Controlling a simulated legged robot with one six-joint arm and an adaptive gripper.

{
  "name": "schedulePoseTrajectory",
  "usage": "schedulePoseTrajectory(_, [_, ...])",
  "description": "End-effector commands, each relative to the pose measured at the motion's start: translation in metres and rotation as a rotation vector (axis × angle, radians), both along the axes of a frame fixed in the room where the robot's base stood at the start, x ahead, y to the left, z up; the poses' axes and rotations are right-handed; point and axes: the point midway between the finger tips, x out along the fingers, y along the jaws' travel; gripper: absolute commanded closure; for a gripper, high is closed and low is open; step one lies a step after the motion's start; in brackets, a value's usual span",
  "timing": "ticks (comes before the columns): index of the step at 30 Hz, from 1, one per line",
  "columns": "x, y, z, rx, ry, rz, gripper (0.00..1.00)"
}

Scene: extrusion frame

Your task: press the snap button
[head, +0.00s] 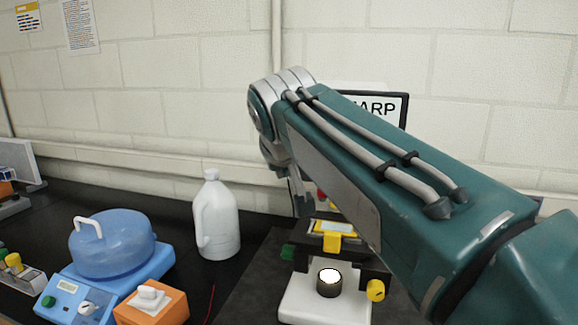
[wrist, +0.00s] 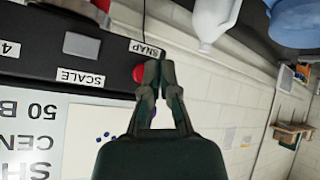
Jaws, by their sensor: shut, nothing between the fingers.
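The snap button (wrist: 139,73) is a round red button on a black panel (wrist: 108,68), below the label SNAP (wrist: 146,49) in the wrist view. My gripper (wrist: 152,74) is shut and empty. Its fingertips overlap the right edge of the button in that view; I cannot tell whether they touch it. In the head view my gripper (head: 302,198) is partly seen, pointing down beside my arm. A small red part (head: 320,194) shows just right of it, mostly hidden by the arm. The arm hides most of the panel there.
A monitor (head: 404,109) stands behind my arm. A microscope with a white base (head: 325,302) and yellow knob (head: 376,290) stands in front. A white jug (head: 216,222), a blue-lidded device (head: 112,245) and an orange box (head: 165,308) lie left. The panel also has a grey button (wrist: 82,44).

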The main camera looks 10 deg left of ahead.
Motion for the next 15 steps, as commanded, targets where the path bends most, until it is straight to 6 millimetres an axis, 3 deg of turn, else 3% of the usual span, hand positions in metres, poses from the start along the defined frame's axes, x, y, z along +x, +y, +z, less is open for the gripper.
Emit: schedulePoseTrajectory(15, [0.0076,-0.002,0.0017,0.0,0.0,0.0,1.0])
